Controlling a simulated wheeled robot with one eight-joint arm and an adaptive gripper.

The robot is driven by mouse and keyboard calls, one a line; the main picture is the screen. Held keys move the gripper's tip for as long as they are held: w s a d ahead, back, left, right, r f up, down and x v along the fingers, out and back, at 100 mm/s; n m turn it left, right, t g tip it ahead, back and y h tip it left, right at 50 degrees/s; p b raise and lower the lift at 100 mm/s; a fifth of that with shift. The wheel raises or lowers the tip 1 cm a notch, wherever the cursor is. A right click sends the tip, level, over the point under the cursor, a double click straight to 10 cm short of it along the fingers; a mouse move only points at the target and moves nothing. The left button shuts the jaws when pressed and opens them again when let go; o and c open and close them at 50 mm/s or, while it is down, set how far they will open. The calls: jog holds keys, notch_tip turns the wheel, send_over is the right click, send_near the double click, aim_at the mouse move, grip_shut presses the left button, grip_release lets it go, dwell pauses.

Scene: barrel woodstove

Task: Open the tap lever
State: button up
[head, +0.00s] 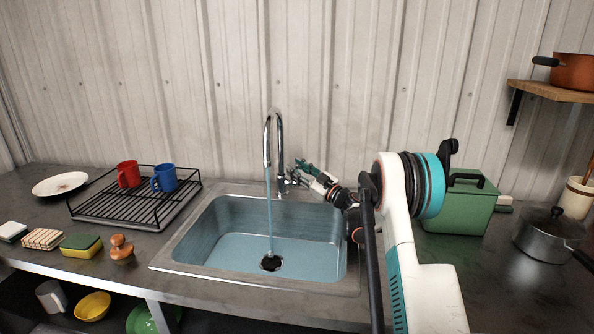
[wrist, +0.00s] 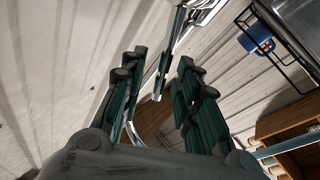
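The chrome tap (head: 281,150) stands behind the sink, its curved spout over the basin. A stream of water (head: 270,222) runs from the spout to the drain. My gripper (head: 297,170) is beside the tap's base, on its right, close to the side where the lever is; the lever is small and partly hidden there. In the wrist view, my gripper's two green-and-black fingers (wrist: 161,62) are spread apart. Chrome tap parts (wrist: 165,65) show in and beyond the gap. I cannot tell whether a finger touches the lever.
The steel sink (head: 185,247) is set in a dark counter. A black dish rack (head: 115,213) with a red mug (head: 128,175) and a blue mug (head: 164,178) stands left. A green box (head: 460,212) and a pot (head: 545,238) stand right. The wall is close behind the tap.

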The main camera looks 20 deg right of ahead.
jog(key=r+v, duration=0.3)
jog(key=v, duration=1.1)
jog(key=shift+s+d+f, duration=0.2)
jog(key=shift+s, duration=0.25)
